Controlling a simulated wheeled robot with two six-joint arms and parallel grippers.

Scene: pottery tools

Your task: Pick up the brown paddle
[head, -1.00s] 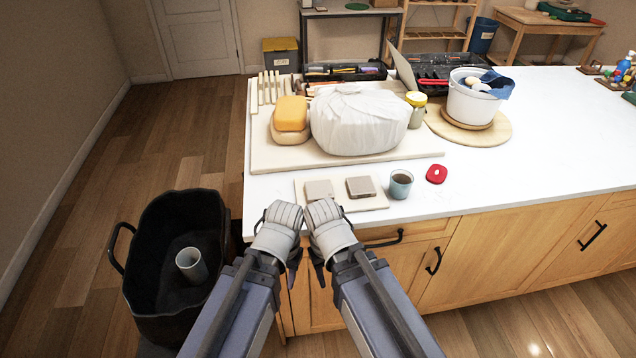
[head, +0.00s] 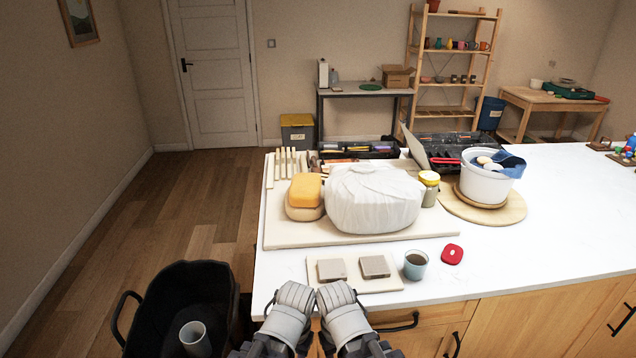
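I cannot clearly make out a brown paddle. Some small brown wooden pieces (head: 315,162) lie behind the yellow sponge, partly hidden by it and by the white wrapped lump; I cannot tell whether one is the paddle. My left gripper (head: 287,318) and my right gripper (head: 344,318) are side by side at the bottom of the head view, by the counter's front edge and well short of those pieces. Their fingers are mostly hidden, so their opening does not show.
On the white counter (head: 560,225) a pale board (head: 290,236) bears the yellow sponge (head: 305,190) and white wrapped lump (head: 374,198). Nearer are a small board with two grey blocks, a cup (head: 415,265) and a red item (head: 452,254). A black bin (head: 180,290) stands left.

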